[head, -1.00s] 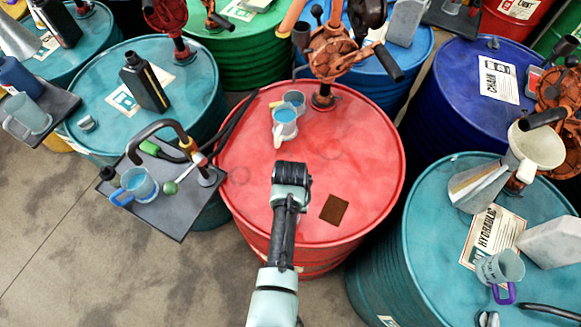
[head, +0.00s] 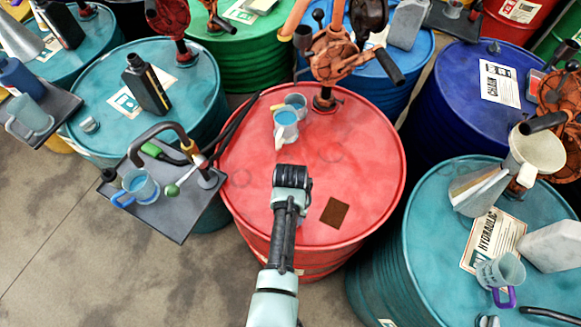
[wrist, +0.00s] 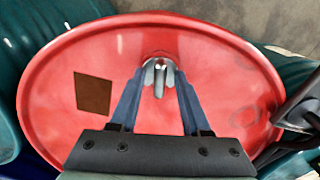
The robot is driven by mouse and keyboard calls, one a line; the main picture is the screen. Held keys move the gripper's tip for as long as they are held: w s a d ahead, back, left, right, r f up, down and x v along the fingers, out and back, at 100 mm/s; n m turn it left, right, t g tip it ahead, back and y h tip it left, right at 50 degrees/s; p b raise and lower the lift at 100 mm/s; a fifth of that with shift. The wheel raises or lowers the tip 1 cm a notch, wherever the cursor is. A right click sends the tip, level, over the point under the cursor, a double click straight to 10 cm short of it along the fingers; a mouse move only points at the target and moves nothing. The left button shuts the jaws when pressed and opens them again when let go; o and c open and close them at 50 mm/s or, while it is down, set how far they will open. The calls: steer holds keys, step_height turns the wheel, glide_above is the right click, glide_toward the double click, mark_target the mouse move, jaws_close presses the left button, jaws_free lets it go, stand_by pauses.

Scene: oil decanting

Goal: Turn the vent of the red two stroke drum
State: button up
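The red drum (head: 358,150) stands in the middle of the head view, and its top fills most of the wrist view (wrist: 225,60). A small silver vent (wrist: 160,80) with a raised bar sits near the drum's rim in the wrist view. My gripper (wrist: 160,72) points down at the vent, with one finger on each side of it. The fingers look spread; whether the tips touch the vent is hard to tell. In the head view my gripper (head: 291,180) is over the drum top and hides the vent.
Other drums crowd around.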

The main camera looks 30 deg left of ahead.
steer(key=shift+r, duration=0.1)
step_height(320, 180, up, 13)
steer(key=b, duration=0.1)
stand_by(0.6)
stand_by(0.5)
steer(key=w+r+t+y+b, duration=0.2)
steer(key=w+r+t, duration=0.4)
steer(key=w+r, duration=0.45)
steer(key=w+d+r+t+b, duration=0.1)
steer(key=w+d+r+t, duration=0.2)
steer(key=r, duration=0.5)
steer(key=w+d+r+t+b, duration=0.1)
steer(key=w+r+t, duration=0.35)
steer(key=r, duration=0.45)
steer(key=s+d+r+m+t, duration=0.15)
steer(key=r+t, duration=0.25)
steer(key=r, duration=0.5)
steer(key=s+d+r+t, duration=0.3)
steer(key=r, duration=0.6)
steer(key=s+d+r+t+h+b, duration=0.1)
steer(key=s+d+r+t, duration=0.1)
steer(key=s+r, duration=0.4)
steer(key=s+d+r+t+h+b, duration=0.1)
steer(key=s+d+r+t, duration=0.1)
steer(key=s+r+t, duration=0.3)
step_height(320, 180, up, 3)
steer(key=shift+s+f, duration=0.2)
steer(key=shift+s, duration=0.65)
